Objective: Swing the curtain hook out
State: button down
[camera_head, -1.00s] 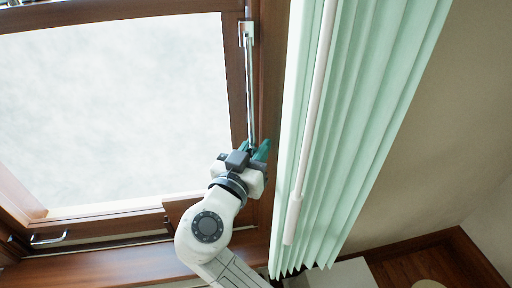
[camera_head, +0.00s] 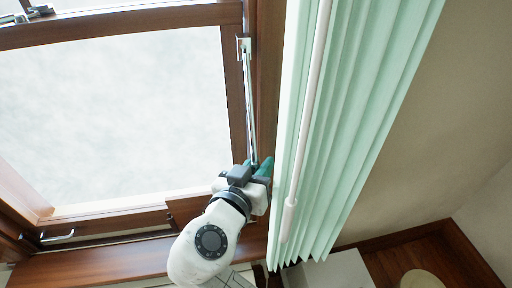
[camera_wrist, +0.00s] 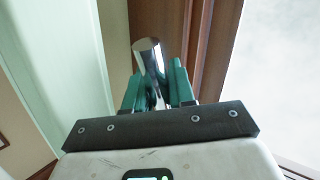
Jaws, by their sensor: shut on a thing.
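The curtain hook (camera_head: 249,105) is a long thin metal rod. It hangs from a small pale bracket (camera_head: 244,46) on the brown window frame, close along the frame's right upright. My gripper (camera_head: 260,167), with green fingers, is shut on the rod's lower end, just left of the curtain. In the wrist view the shiny round end of the hook (camera_wrist: 149,58) stands up between the two green fingers of my gripper (camera_wrist: 156,92). The rest of the rod is hidden behind that end in the wrist view.
A pale green pleated curtain (camera_head: 350,120) hangs close to the right of my gripper, with a white wand (camera_head: 305,110) in front. The window pane (camera_head: 120,115) is at left, with a metal handle (camera_head: 58,237) low on it. A white surface (camera_head: 340,270) is below the curtain.

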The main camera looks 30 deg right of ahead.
jog(key=shift+s+a+r, duration=0.15)
jog(key=shift+s, duration=0.2)
jog(key=c, duration=1)
grip_release()
jog(key=shift+c, duration=0.2)
